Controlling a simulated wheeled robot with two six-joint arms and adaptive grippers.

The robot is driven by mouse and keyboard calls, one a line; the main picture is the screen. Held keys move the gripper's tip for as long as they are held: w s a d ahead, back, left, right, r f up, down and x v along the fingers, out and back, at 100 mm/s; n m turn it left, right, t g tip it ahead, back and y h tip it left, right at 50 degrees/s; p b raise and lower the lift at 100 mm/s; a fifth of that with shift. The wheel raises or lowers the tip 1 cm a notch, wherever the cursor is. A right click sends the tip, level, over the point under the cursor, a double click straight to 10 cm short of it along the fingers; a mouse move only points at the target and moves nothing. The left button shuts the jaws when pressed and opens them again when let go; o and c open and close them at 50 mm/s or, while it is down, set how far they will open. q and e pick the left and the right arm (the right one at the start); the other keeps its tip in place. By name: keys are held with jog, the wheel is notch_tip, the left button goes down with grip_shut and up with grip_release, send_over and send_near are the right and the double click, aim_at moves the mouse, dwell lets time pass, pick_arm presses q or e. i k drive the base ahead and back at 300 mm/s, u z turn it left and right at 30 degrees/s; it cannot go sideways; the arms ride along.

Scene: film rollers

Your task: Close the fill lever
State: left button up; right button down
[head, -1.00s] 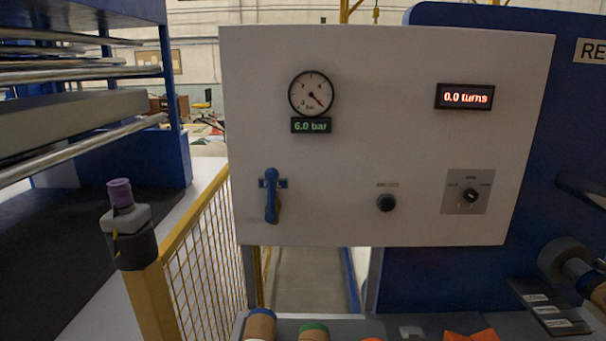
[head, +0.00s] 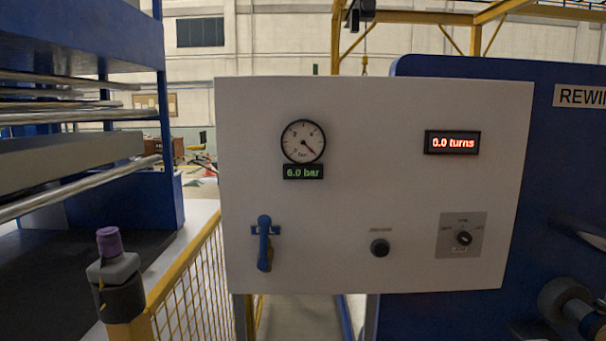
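The fill lever is most likely the blue lever (head: 264,243) at the lower left of the white control panel (head: 350,200). Its handle hangs down from a short blue crosspiece. Above it are a round pressure gauge (head: 303,141) and a green display (head: 303,172) reading 6.0 bar. Neither of my grippers is in the head view, and nothing touches the lever.
A red display (head: 452,142) reads 0.0 turns. A black button (head: 380,248) and a rotary knob (head: 464,238) sit on the panel's lower right. A yellow mesh fence (head: 190,285) and a purple-topped post fitting (head: 110,242) stand left of the panel.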

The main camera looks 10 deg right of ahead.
aim_at(264, 222)
jog(key=u, duration=0.05)
jog(key=k, duration=0.5)
jog(key=u, duration=1.05)
jog(key=i, duration=0.65)
jog(key=z, duration=1)
